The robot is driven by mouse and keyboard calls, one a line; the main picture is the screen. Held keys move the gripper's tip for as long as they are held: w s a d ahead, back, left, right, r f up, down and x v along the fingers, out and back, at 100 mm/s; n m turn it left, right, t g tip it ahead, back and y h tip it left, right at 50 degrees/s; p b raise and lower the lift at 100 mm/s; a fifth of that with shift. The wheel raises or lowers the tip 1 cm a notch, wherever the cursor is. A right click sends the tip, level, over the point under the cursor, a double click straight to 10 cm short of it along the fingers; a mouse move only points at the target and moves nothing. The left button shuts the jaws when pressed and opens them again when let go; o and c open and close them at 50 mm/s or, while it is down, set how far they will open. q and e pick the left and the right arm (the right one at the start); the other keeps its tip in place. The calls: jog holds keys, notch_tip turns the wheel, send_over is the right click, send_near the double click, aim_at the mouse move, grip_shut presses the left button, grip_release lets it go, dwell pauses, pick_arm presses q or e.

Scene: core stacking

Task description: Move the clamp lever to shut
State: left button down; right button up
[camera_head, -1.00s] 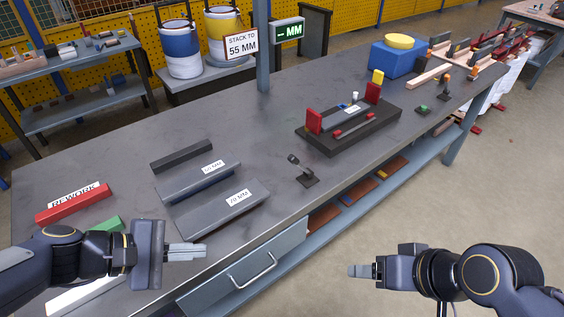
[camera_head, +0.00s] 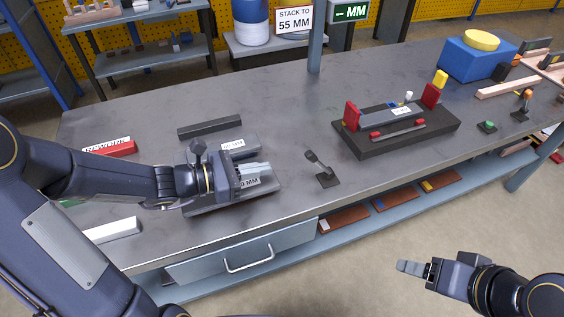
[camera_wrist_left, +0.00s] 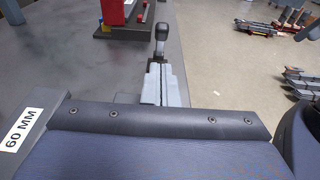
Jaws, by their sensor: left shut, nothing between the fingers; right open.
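A small lever with a dark knob (camera_head: 318,165) stands on a black base near the front edge of the bench, its arm tilted up toward the left. In the left wrist view the lever (camera_wrist_left: 161,40) is straight ahead, just beyond my fingertips. My left gripper (camera_head: 266,169) is shut and empty, above the grey 60 and 70 mm blocks, left of the lever and apart from it. Its closed fingers (camera_wrist_left: 163,84) show in the left wrist view. My right gripper (camera_head: 402,267) is open and empty, off the bench over the floor at lower right.
A black fixture (camera_head: 372,150) with red jaws (camera_head: 352,116) and a grey labelled piece stands right of the lever. A green button (camera_head: 487,126), an orange-topped lever (camera_head: 525,100) and a blue box (camera_head: 476,62) lie farther right. The bench behind the lever is clear.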

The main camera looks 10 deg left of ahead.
pick_arm(q)
jog(key=x, duration=0.8)
jog(key=shift+w+d+b, duration=0.2)
jog(key=shift+d+b, duration=0.15)
jog(key=d+r+y+p, duration=0.1)
jog(key=p, duration=0.2)
jog(key=w+d+r+g+y+p, duration=0.1)
jog(key=p, duration=0.3)
jog(key=w+d+r+g+y+p, duration=0.1)
jog(key=r+y+p, duration=0.1)
jog(key=p, duration=0.1)
jog(key=shift+d+r+p, duration=0.1)
jog(key=shift+d+p, duration=0.2)
jog(key=shift+p, duration=0.05)
jog(key=shift+w+d+p, duration=0.3)
jog(key=shift+d+p, duration=0.15)
jog(key=shift+d, duration=0.1)
jog(key=w+d, duration=0.4)
jog(key=d, duration=0.3)
